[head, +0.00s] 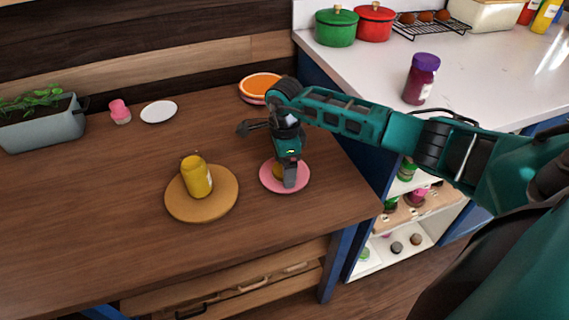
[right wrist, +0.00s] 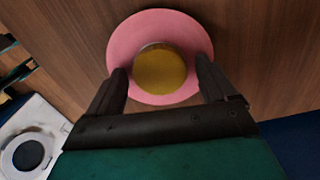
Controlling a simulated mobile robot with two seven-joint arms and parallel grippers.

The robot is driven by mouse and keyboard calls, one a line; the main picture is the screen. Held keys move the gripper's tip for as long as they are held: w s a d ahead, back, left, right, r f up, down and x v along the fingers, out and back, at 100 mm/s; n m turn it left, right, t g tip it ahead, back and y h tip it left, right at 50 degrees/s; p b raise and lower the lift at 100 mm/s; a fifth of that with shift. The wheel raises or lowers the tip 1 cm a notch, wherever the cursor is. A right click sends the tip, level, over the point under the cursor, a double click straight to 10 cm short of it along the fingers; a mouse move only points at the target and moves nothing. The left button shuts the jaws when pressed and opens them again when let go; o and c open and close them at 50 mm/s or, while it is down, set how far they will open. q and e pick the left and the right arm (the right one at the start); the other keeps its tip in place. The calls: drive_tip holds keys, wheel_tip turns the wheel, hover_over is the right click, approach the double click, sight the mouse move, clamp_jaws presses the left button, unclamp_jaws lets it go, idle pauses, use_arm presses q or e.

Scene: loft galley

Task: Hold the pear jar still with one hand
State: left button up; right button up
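A yellow jar (head: 196,178) with a pale label stands upright on a round wooden board (head: 222,208) on the brown table; I cannot read whether it is the pear jar. My right gripper (head: 287,182) points down over a pink plate (head: 266,184) to the right of that board. A round yellow thing (right wrist: 160,71) with a pale rim sits on the pink plate (right wrist: 127,37), mostly hidden by the gripper in the head view. In the right wrist view my right gripper (right wrist: 162,74) is open, one finger either side of the yellow thing, with gaps showing. My left gripper is not in view.
A white dish (head: 159,113), a pink jar (head: 120,112), a planter (head: 45,125) and an orange dish (head: 260,86) stand at the table's back. A purple-lidded jar (head: 421,78) stands on the white counter (head: 475,85). The table's front left is clear.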

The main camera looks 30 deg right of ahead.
drive_tip(key=shift+r, duration=0.15)
drive_tip(key=shift+r, duration=0.25)
wheel_tip(320, 180, up, 12)
drive_tip(key=shift+f+p, duration=0.2)
drive_tip(key=shift+p, duration=0.15)
drive_tip(key=shift+s, duration=0.1)
